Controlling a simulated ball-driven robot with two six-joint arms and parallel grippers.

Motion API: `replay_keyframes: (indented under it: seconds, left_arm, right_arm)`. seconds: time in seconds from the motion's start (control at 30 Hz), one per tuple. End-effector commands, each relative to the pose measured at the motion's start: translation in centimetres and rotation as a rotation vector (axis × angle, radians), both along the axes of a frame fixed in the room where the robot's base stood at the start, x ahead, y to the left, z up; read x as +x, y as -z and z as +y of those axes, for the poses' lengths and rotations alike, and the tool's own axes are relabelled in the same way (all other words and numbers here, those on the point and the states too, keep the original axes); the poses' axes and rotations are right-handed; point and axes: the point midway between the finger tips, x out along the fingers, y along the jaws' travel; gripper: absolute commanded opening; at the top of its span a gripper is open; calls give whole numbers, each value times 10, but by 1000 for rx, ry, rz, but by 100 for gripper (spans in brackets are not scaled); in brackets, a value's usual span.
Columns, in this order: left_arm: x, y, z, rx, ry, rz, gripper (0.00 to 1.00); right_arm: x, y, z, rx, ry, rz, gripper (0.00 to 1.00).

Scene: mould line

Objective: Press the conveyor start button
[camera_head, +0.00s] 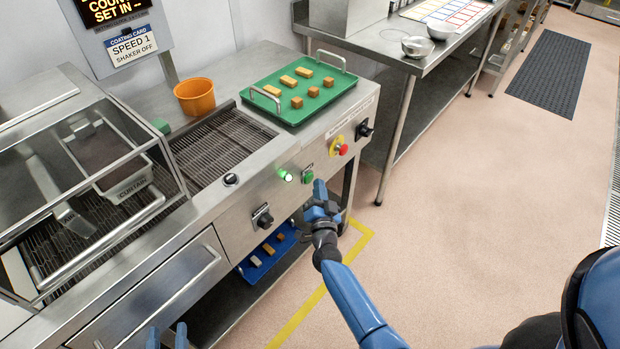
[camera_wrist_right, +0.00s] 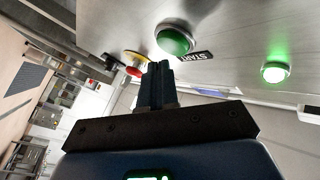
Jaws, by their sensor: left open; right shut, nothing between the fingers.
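The green start button (camera_head: 307,174) is on the front panel of the steel conveyor machine. In the right wrist view the same green button (camera_wrist_right: 174,39) has a metal ring and a START label (camera_wrist_right: 194,56) beside it. My right gripper (camera_head: 320,186) is shut and empty, just in front of the panel, slightly right of and below the button. In the right wrist view its fingertips (camera_wrist_right: 158,66) appear just below the button; whether they touch is unclear. My left gripper (camera_head: 166,338) is open at the bottom edge, away from the panel.
A lit green lamp (camera_head: 286,175) is left of the button, and a red stop button (camera_head: 341,149) on yellow is to its right. Black knobs (camera_head: 364,130) are nearby. A green tray (camera_head: 317,113) with several pieces sits above. The floor at right is clear.

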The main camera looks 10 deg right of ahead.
Motion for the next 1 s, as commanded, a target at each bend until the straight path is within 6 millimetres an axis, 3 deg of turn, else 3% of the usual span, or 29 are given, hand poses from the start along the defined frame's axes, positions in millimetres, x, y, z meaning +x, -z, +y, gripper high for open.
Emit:
replay_keyframes:
  seconds: [0.37, 1.0]
  left_arm:
    - [0, -1, 0, 0, 0, 0, 44]
    - [0, -5, 0, 0, 0, 0, 44]
  right_arm:
    - [-3, 0, -3, 0, 1, 0, 0]
    - [-39, 0, -31, 0, 1, 1, 0]
